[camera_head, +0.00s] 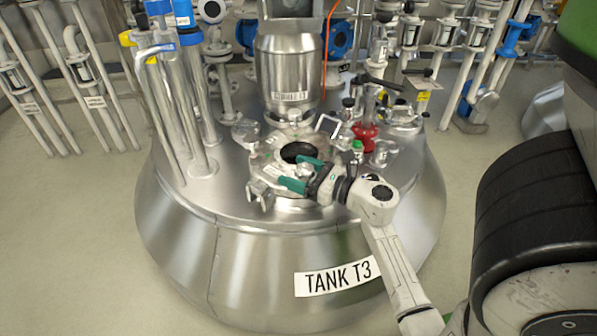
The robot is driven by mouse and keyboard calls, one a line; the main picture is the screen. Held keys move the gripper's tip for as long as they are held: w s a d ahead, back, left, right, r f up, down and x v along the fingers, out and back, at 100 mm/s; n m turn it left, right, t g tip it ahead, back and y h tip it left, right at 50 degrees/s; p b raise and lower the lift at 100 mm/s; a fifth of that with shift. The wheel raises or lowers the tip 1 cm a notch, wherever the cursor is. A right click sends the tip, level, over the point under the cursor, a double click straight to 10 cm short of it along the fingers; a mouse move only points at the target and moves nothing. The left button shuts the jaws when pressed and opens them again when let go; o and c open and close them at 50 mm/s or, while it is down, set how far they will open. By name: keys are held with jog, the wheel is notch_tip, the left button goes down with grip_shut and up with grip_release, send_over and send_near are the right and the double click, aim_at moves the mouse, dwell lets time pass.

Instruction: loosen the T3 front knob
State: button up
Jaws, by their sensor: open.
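The silver tank T3 (190,225) stands in the middle of the view, with a "TANK T3" label (337,277) on its front. A round hatch (262,165) with a dark centre sits on its top. A metal clamp with a knob (260,193) shows at the hatch's front left rim; I cannot tell for sure that it is the front knob. My gripper (291,172) is over the hatch's front right, its two teal fingers apart and pointing left. The gap between them looks empty. The fingers end a little right of and above that clamp, and my gripper hides part of the rim.
A steel cylinder (289,75) rises behind the hatch. Tall pipes (175,110) with blue and yellow caps stand at the left. A red valve (365,134) and fittings (402,115) crowd the right of the tank top. The tank's front left top is clear.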

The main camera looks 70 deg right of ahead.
jog(key=p+v, duration=0.1)
jog(key=v, duration=0.9)
jog(key=shift+s, duration=0.35)
jog(key=shift+s+a, duration=0.1)
jog(key=shift+a, duration=0.05)
